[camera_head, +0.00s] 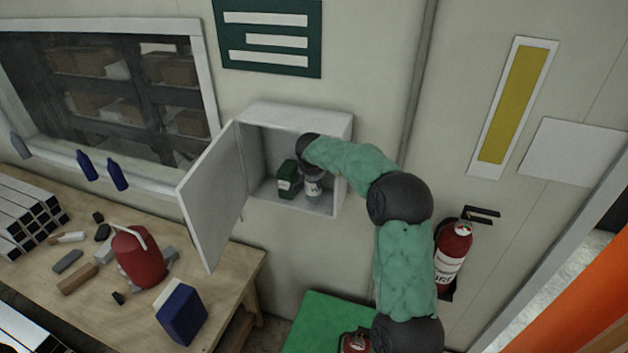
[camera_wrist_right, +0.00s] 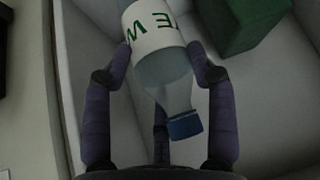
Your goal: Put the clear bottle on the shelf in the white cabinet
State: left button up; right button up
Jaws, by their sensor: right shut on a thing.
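The clear bottle (camera_wrist_right: 165,85) has a white label with green letters and a blue cap. My right gripper (camera_wrist_right: 161,62) is shut on it, with a finger on each side near the label and the cap toward my wrist. In the head view the bottle (camera_head: 313,187) is inside the white cabinet (camera_head: 342,130), low in its right part, below my right gripper (camera_head: 311,170). The cabinet door (camera_head: 212,195) stands open to the left. I cannot tell whether the bottle's base touches the cabinet floor. My left gripper is out of view.
A dark green box (camera_head: 287,178) stands in the cabinet just left of the bottle; it also shows in the right wrist view (camera_wrist_right: 240,22). A workbench (camera_head: 225,285) with a red can (camera_head: 138,258) and a blue container (camera_head: 181,315) is below left. A fire extinguisher (camera_head: 453,250) hangs at right.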

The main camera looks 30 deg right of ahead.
aim_at(314, 183)
jog(key=shift+w+d+f, duration=0.15)
jog(key=shift+w+f, duration=0.05)
jog(key=shift+f, duration=0.65)
jog(key=shift+w+d+f, duration=0.15)
jog(key=shift+w+f, duration=0.05)
jog(key=shift+f, duration=0.65)
jog(key=o, duration=1.4)
jog(key=shift+f, duration=0.1)
jog(key=v, duration=1.2)
jog(key=shift+s+b, duration=0.1)
jog(key=shift+b, duration=0.2)
